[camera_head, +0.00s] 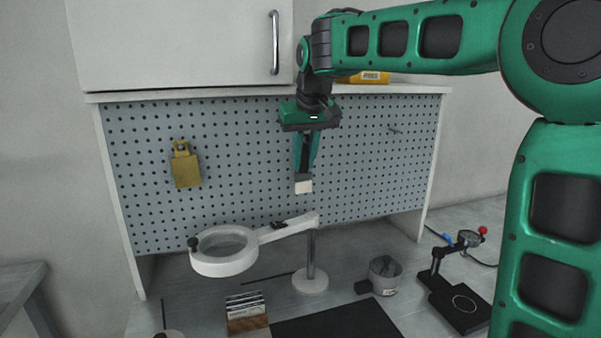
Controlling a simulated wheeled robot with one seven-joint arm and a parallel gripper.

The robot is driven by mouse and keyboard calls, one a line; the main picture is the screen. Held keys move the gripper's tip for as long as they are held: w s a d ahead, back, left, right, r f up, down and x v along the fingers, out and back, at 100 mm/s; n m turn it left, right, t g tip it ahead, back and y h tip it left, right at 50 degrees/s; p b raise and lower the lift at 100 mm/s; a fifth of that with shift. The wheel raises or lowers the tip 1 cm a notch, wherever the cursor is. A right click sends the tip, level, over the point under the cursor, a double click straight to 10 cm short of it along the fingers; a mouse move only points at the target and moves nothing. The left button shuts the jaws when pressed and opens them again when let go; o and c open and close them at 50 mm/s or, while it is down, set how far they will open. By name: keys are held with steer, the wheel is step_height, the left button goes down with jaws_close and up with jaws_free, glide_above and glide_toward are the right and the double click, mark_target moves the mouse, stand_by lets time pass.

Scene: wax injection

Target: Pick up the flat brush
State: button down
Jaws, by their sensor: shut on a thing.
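My gripper (304,170) hangs down from the green arm in front of the pegboard. It is shut on the flat brush (304,187), whose pale, squarish end shows just below the fingertips. The brush is held in the air, above the white stand of the magnifier lamp. The rest of the brush is hidden between the fingers.
The magnifier lamp (224,262) stands on the bench, its arm reaching under the brush. A card holder (246,322), a dark mat (338,322), a metal pot (384,276) and a dial gauge stand (458,295) are on the bench. A brass tool (186,168) hangs on the pegboard (240,150).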

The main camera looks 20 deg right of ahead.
steer(key=shift+r, duration=0.1)
steer(key=shift+s, duration=0.15)
steer(key=s+a, duration=0.1)
steer(key=s, duration=1.6)
steer(key=shift+s, duration=0.35)
steer(key=shift+w, duration=0.1)
steer(key=shift+g, duration=0.3)
steer(key=shift+w+d+r, duration=0.15)
steer(key=shift+w+d, duration=0.05)
steer(key=shift+w, duration=2.6)
steer(key=shift+w+d+r, duration=0.1)
steer(key=shift+w+d, duration=0.1)
steer(key=shift+w, duration=2.6)
steer(key=shift+w+d+r, duration=0.15)
steer(key=shift+w+d, duration=0.05)
steer(key=shift+w, duration=2.6)
steer(key=w, duration=0.2)
steer(key=w+f, duration=0.1)
steer(key=w, duration=0.1)
